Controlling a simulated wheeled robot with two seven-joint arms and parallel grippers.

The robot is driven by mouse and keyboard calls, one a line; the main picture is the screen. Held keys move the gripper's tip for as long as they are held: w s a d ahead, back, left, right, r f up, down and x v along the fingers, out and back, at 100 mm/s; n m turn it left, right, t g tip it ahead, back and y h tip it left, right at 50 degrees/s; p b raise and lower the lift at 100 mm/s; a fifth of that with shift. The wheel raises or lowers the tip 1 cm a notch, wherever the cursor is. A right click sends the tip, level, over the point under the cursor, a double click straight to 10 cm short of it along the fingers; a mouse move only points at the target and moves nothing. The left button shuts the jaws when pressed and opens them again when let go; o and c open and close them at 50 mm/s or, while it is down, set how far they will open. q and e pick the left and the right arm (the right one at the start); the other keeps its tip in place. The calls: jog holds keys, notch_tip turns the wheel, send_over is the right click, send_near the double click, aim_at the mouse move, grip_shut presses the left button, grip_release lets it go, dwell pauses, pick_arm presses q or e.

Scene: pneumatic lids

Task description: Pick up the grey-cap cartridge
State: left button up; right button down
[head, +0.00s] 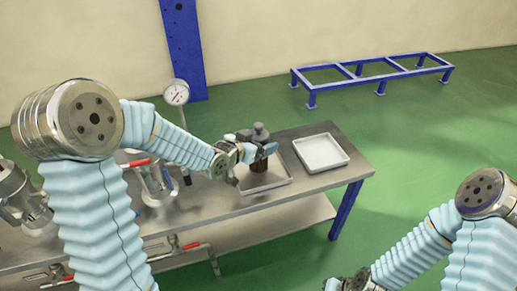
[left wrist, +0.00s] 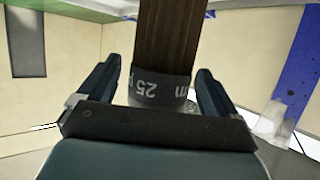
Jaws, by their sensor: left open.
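The grey-cap cartridge (head: 259,166) has a dark brown body and a grey cap on top. It stands upright at the near tray (head: 283,181) on the steel bench. My left gripper (head: 262,149) is at its upper part, with the jaws open around it and hiding part of it. In the left wrist view the cartridge (left wrist: 165,45) lies between the two spread fingers of the left gripper (left wrist: 163,90), with gaps on both sides. A grey band with "25" printed on it shows there. My right gripper (head: 345,284) is at the bottom edge, partly cut off.
An empty white tray (head: 321,152) sits at the right end of the bench (head: 225,202). A pressure gauge (head: 176,92) and metal housings with red-handled valves (head: 135,163) stand to the left. A blue floor frame (head: 372,76) is far behind. Floor right of the bench is clear.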

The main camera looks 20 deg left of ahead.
pick_arm(q)
jog(key=shift+w+f, duration=0.1)
jog(key=shift+w, duration=0.15)
jog(key=c, duration=1.2)
jog(key=shift+c, duration=0.5)
